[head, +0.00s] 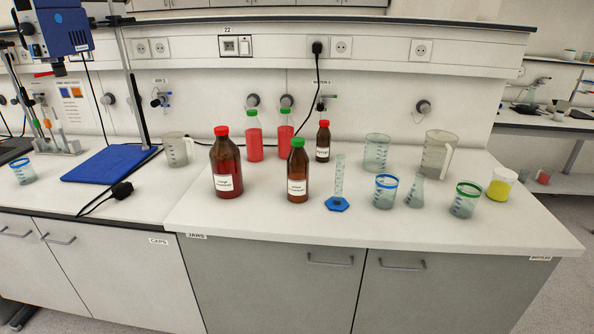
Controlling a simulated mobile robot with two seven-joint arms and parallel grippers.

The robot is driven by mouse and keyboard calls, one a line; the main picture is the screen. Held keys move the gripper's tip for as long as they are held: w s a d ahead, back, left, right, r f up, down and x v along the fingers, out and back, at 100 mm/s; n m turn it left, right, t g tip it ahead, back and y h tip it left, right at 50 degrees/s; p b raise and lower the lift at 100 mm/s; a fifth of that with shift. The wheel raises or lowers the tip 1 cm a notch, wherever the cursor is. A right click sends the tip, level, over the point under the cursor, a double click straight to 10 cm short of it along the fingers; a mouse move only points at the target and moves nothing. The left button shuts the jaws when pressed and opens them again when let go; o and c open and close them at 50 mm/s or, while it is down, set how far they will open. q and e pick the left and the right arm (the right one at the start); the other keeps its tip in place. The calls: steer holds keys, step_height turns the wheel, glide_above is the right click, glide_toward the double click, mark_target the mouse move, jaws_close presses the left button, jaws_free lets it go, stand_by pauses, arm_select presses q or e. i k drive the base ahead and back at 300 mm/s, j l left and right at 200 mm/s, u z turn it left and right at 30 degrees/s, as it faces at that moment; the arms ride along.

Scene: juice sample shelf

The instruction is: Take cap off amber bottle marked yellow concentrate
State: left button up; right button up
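Three amber bottles with white labels stand upright on the bench, all capped. The large one (226,165) has a red cap (221,131). The medium one (297,168) has a green cap (297,142); its two-line label (297,187) seems to read "yellow concentrate", though the print is very small. A small amber bottle (323,141) with a red cap stands behind it to the right; I cannot read its label surely. Neither of my grippers is in view.
Two green-capped bottles of red liquid (254,138) stand behind. A measuring cylinder (338,180) on a blue base is close right of the medium bottle. The bench's front strip (330,230) is clear.

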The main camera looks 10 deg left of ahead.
mark_target(298, 160)
steer(key=i+j, duration=0.15)
steer(key=j, duration=0.2)
steer(key=i+j, duration=0.1)
steer(key=j, duration=0.2)
steer(key=i+j, duration=0.15)
steer(key=j, duration=0.2)
steer(key=i+j+z, duration=0.1)
steer(key=j, duration=0.2)
steer(key=z, duration=1.05)
